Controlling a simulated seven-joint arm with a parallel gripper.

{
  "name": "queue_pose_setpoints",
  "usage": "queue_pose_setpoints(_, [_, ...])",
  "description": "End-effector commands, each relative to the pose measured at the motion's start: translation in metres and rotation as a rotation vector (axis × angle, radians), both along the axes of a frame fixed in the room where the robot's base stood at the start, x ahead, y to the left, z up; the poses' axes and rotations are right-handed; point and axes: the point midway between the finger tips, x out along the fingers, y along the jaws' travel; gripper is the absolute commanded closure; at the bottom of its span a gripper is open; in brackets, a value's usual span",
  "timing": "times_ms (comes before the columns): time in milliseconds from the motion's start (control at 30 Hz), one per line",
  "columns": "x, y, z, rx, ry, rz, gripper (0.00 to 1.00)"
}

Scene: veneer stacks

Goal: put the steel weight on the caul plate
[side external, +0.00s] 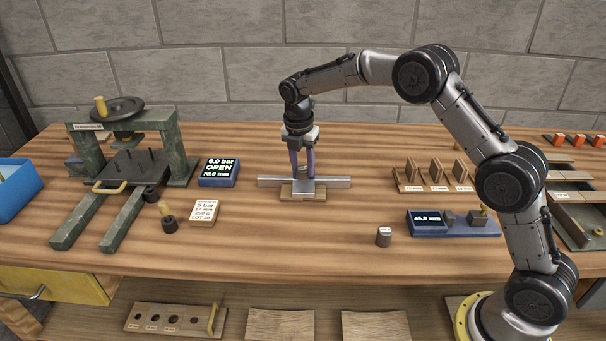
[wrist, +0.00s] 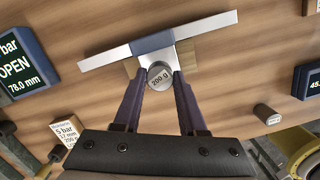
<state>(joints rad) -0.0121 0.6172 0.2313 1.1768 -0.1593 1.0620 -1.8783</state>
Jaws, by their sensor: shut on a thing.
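The steel weight (wrist: 159,76), a small grey cylinder with a "200 g" label on top, is between my fingertips in the wrist view. My gripper (side external: 302,175) is shut on it, and its fingers point down. It is over a small stack with a grey metal plate (side external: 304,187), which looks like the caul plate, on a light wooden base (side external: 303,198). The plate also shows in the wrist view (wrist: 160,58). I cannot tell whether the weight touches the plate. The fingers hide most of the weight in the side view.
A long metal straightedge (side external: 335,182) stands just behind the stack. Another grey cylinder (side external: 384,238) stands to the right. A green press (side external: 130,165), a blue display (side external: 218,172) and a card (side external: 204,212) are to the left. A blue gauge (side external: 455,222) is at right. The front middle is clear.

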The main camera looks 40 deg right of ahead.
Motion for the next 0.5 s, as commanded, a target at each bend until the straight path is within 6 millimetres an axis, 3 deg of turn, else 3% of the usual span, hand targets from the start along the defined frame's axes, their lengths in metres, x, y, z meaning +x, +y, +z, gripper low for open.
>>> queue_pose_setpoints(167, [-0.001,0.0,-0.025,0.0,0.003,0.001,1.0])
queue_pose_setpoints(500, [-0.001,0.0,-0.028,0.0,0.002,0.0,1.0])
